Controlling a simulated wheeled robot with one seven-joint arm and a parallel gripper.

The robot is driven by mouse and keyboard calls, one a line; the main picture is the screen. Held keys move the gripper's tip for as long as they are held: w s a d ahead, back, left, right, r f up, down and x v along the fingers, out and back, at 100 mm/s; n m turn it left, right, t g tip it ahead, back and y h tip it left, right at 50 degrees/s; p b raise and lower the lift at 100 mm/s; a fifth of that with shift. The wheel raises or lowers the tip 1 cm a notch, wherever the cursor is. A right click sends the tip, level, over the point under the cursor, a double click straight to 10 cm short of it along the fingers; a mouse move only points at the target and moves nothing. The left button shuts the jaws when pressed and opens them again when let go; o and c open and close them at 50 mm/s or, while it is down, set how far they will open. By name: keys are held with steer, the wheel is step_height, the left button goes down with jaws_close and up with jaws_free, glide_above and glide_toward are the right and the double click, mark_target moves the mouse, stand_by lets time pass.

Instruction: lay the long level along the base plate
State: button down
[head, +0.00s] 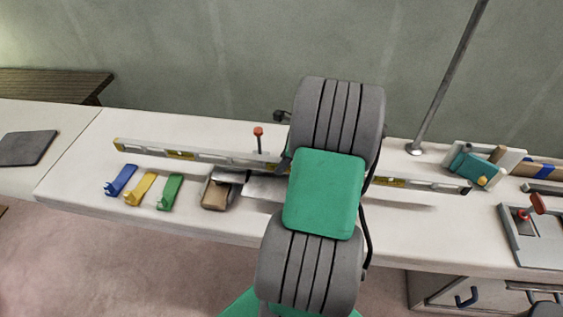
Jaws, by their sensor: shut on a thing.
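The long level (200,154), a pale silver bar with yellow patches and a dark end cap, stretches across the bench at a slant. Its middle is hidden behind my arm, and its right part (425,185) shows beyond. A shadow below the right part suggests it is held above the bench. My gripper (285,161) is mostly hidden behind my arm, with only a dark edge showing; it is shut on the level near its middle. A flat pale metal plate (263,188), perhaps the base plate, lies just below the level and runs under my arm.
A brown-grey block (216,194) sits left of the plate. Blue (121,180), yellow (140,188) and green (170,191) holders stand left. A red-topped pin (259,139) stands behind the level. A slanted pole (447,80), a teal tool (472,168) and a grey tray (540,240) are right.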

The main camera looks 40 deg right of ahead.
steer(key=shift+f, duration=0.4)
steer(key=c, duration=1.1)
jaws_free()
steer(key=shift+c, duration=0.2)
steer(key=v, duration=0.7)
steer(key=shift+s+r, duration=0.2)
steer(key=shift+r, duration=0.15)
steer(key=w+a+r+n+h, duration=0.1)
steer(key=w+a+r+n, duration=0.1)
steer(key=a+n, duration=0.45)
steer(key=w+a+r+n, duration=0.2)
steer(key=a+n, duration=0.3)
steer(key=a, duration=0.3)
steer(key=s+a+r+n+h, duration=0.1)
steer(key=s+a+n, duration=0.2)
steer(key=a+n, duration=0.4)
steer(key=s+a+r+n, duration=0.1)
steer(key=s+a+n, duration=0.3)
steer(key=a+n, duration=0.4)
steer(key=shift+r+n+h, duration=0.15)
steer(key=shift+n+h, duration=0.25)
steer(key=shift+n, duration=0.65)
